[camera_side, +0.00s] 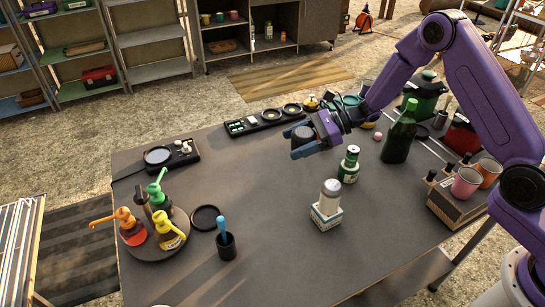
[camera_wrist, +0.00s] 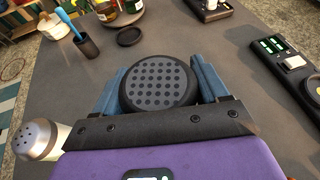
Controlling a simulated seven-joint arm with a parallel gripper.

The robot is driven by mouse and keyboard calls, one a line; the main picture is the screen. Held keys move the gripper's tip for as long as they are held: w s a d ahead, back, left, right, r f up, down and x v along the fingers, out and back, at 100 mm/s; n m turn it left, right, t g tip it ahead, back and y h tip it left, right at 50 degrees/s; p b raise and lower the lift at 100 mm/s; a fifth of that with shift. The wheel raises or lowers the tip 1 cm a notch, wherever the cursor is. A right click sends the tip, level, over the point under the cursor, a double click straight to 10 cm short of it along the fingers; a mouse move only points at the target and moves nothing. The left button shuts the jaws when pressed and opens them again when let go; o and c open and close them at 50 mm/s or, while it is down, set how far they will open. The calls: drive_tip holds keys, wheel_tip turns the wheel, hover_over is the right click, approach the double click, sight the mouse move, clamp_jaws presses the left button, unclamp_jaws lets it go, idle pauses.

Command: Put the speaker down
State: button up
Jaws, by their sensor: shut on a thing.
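The speaker is a short dark round cylinder with a dotted grille on top. It shows in the side view (camera_side: 300,133) and in the wrist view (camera_wrist: 157,84). My gripper (camera_side: 304,143) has its blue fingers shut on the speaker's sides, one on each side in the wrist view (camera_wrist: 160,78). The speaker is upright, over the back middle part of the dark table (camera_side: 262,190). Its underside is hidden, so I cannot tell how far it is from the tabletop.
A green-labelled bottle (camera_side: 349,165) and a shaker on a small box (camera_side: 327,210) stand right of the speaker. A black control strip (camera_side: 264,120) lies behind it. A round tray of pump bottles (camera_side: 158,247) and a cup (camera_side: 227,246) stand front left. The table's middle is clear.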

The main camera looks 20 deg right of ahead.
drive_tip(key=w+a+f, duration=0.1)
drive_tip(key=w+f, duration=0.1)
drive_tip(key=w, duration=0.2)
hover_over(272, 163)
drive_tip(key=s, duration=0.1)
wheel_tip(272, 163, down, 5)
drive_tip(key=shift+d+r, duration=0.1)
drive_tip(key=shift+r, duration=0.1)
drive_tip(key=shift+w+a+f, duration=0.2)
drive_tip(key=shift+w+f, duration=0.3)
drive_tip(key=shift+f, duration=1.65)
drive_tip(key=shift+f, duration=0.15)
drive_tip(key=o, duration=1.1)
drive_tip(key=shift+o, duration=0.2)
